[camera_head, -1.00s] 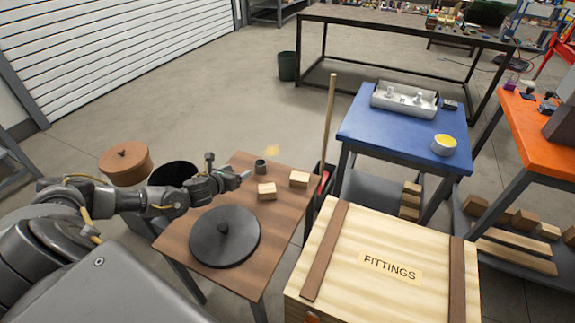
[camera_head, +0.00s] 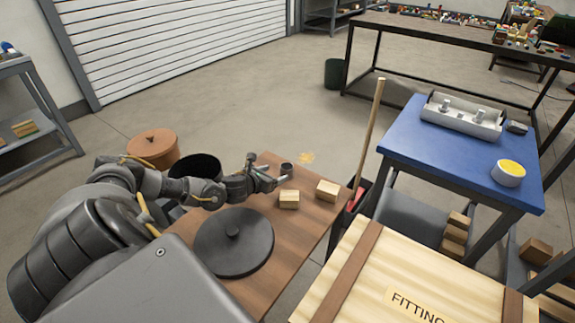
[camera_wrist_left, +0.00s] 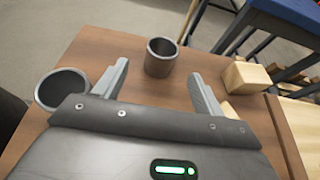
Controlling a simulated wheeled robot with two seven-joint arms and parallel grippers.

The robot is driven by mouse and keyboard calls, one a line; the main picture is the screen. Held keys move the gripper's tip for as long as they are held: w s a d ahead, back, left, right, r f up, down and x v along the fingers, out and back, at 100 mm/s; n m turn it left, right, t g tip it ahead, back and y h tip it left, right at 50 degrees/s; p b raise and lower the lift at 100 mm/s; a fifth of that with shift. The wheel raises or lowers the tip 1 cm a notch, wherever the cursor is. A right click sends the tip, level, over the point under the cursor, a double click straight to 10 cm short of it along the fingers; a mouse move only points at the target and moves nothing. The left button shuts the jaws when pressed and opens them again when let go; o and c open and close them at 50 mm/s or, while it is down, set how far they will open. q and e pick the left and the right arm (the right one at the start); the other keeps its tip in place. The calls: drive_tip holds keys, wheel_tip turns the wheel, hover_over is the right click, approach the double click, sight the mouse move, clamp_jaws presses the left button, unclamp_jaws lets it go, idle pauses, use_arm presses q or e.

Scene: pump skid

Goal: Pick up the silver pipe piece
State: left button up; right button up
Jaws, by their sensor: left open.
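A short grey hollow cylinder (camera_head: 287,168), which looks like the pipe piece, stands upright on the brown table (camera_head: 278,245). In the left wrist view this cylinder (camera_wrist_left: 161,58) is ahead, between the lines of the two fingers and apart from them. A second grey hollow cylinder (camera_wrist_left: 62,88) stands to the left of the fingers there; I cannot make it out in the head view. My left gripper (camera_head: 274,174) is open and empty, low over the table beside the first cylinder. My right gripper is not in view.
Two wooden blocks (camera_head: 289,199) and (camera_head: 327,191) lie right of the gripper. A dark round lid (camera_head: 234,241) lies nearer. A fittings crate (camera_head: 400,290) and an upright wooden pole (camera_head: 368,130) are to the right. A black bucket (camera_head: 195,165) stands beyond the table's left side.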

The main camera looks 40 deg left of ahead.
sight(290, 168)
use_arm(q)
drive_tip(key=shift+f, duration=0.15)
drive_tip(key=shift+x, duration=2.85)
drive_tip(key=b+x, duration=0.1)
drive_tip(key=x, duration=0.3)
drive_tip(key=shift+f, duration=0.2)
drive_tip(key=shift+w+f, duration=0.2)
drive_tip(key=shift+w, duration=0.25)
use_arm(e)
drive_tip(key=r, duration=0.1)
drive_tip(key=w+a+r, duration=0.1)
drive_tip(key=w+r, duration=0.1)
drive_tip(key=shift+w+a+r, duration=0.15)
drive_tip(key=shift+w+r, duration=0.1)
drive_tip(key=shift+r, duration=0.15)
use_arm(q)
drive_tip(key=shift+c, duration=0.4)
drive_tip(key=c, duration=1)
drive_tip(key=shift+r, duration=0.15)
drive_tip(key=shift+c, duration=0.2)
